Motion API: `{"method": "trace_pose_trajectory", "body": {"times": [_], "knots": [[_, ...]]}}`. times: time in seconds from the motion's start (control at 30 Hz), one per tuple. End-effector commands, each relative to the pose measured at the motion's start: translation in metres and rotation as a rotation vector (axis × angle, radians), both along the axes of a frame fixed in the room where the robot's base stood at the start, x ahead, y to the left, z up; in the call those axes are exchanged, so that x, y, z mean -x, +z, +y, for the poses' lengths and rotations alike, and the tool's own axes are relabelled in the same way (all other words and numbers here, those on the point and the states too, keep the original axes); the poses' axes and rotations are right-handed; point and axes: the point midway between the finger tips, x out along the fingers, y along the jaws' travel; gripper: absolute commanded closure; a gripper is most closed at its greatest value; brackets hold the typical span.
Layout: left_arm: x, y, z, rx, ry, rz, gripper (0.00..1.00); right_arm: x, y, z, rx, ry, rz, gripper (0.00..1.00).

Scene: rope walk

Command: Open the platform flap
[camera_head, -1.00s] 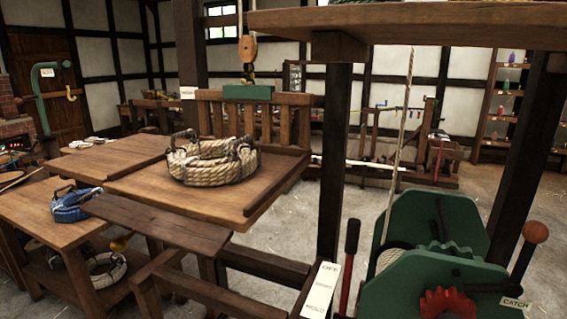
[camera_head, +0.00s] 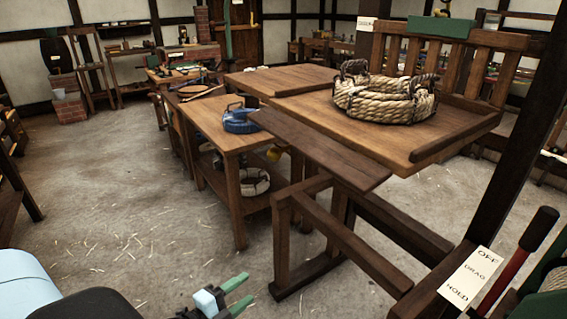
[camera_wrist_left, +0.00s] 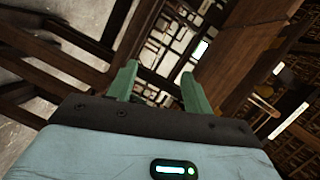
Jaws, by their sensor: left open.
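The wooden platform (camera_head: 445,137) stands at upper right in the head view, with a large rope coil (camera_head: 385,97) on it. A dark narrow board (camera_head: 320,150) lies flat along its near left side and looks like the flap; I cannot tell how it is hinged. My left gripper (camera_head: 238,294) is low at the bottom of the head view, in front of the board and apart from it. Its green fingers are spread and empty. They also show in the left wrist view (camera_wrist_left: 160,82), with dark beams beyond. My right gripper is not in view.
A side table (camera_head: 205,118) holds a blue tool (camera_head: 240,121). Wooden frame rails (camera_head: 345,240) stand below the board. A red lever with a black grip (camera_head: 540,229) and its OFF/DRAG/HOLD label (camera_head: 472,279) are at lower right. The floor at left is clear.

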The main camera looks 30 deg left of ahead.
Motion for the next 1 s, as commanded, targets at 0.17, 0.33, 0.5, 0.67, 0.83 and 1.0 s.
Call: {"method": "trace_pose_trajectory", "body": {"times": [0.17, 0.33, 0.5, 0.67, 0.83, 1.0], "knots": [[-0.072, 0.09, 0.034, -0.549, -0.112, -0.378, 0.49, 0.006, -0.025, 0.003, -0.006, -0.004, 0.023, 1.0], [-0.105, 0.18, 0.049, -1.038, -0.134, -0.697, 0.49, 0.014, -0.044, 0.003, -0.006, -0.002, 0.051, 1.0], [-0.112, 0.237, 0.055, -1.354, -0.109, -0.886, 0.49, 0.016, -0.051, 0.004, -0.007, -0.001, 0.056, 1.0], [-0.113, 0.255, 0.056, -1.457, -0.096, -0.943, 0.49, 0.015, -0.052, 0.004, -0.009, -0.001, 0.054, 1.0], [-0.113, 0.257, 0.055, -1.46, -0.094, -0.945, 0.49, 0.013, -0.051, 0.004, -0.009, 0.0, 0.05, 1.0], [-0.123, 0.265, 0.049, -1.457, -0.091, -0.947, 0.49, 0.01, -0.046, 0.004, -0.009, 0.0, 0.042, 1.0]]}}
